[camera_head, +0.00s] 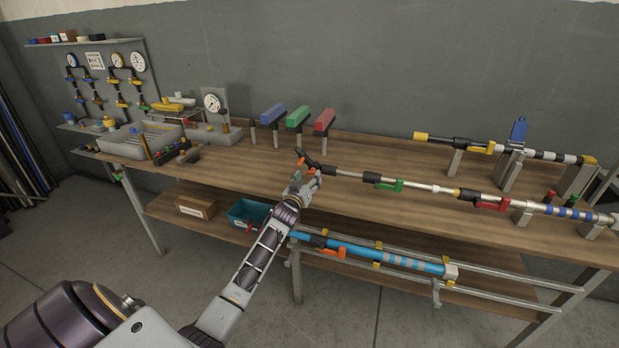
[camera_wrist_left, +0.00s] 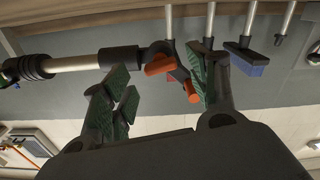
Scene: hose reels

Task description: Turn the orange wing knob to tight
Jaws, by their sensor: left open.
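The orange wing knob (camera_head: 300,156) is at the left end of a long pole (camera_head: 342,173) lying over the bench, beside a black fitting. I cannot tell whether a finger touches the knob. My right gripper is not in view.
Blue, green and red blocks (camera_head: 298,117) stand on posts behind the knob. A second pole (camera_head: 461,143) lies at the back right. A blue pole (camera_head: 375,257) rests on rails below the bench edge. A gauge stand (camera_head: 213,103) is to the left.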

